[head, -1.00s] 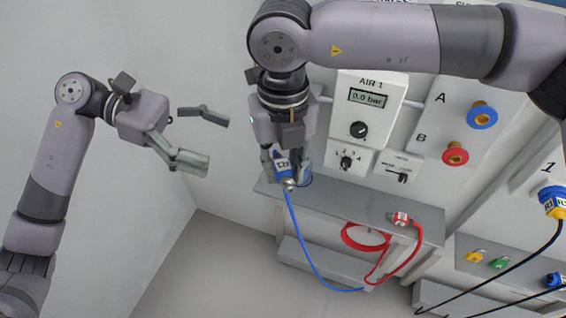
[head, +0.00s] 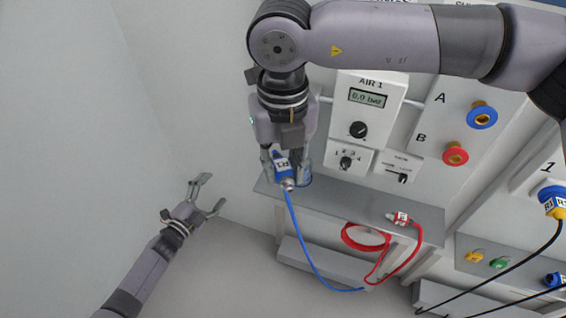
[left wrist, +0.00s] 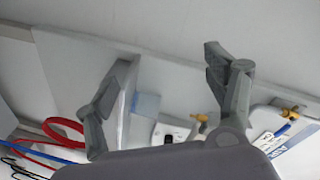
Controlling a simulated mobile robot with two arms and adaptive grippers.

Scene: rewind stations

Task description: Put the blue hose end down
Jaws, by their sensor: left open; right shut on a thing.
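The blue hose end (head: 283,167), a blue connector with a white label and a metal tip, is in my right gripper (head: 286,168). The gripper points down and is shut on it at the left end of the grey shelf (head: 350,202). I cannot tell whether the hose end touches the shelf. Its blue hose (head: 305,245) hangs over the shelf's front edge and curves right. My left gripper (head: 206,193) is open and empty, low at the left, apart from the shelf. In the left wrist view its open fingers (left wrist: 160,90) also show.
A red hose end (head: 400,218) lies on the shelf's right part, with a coiled red hose (head: 366,238) below. The AIR 1 panel (head: 366,100) reads 0.0 bar. Blue port A (head: 482,115) and red port B (head: 455,153) are at the right. The floor at lower left is clear.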

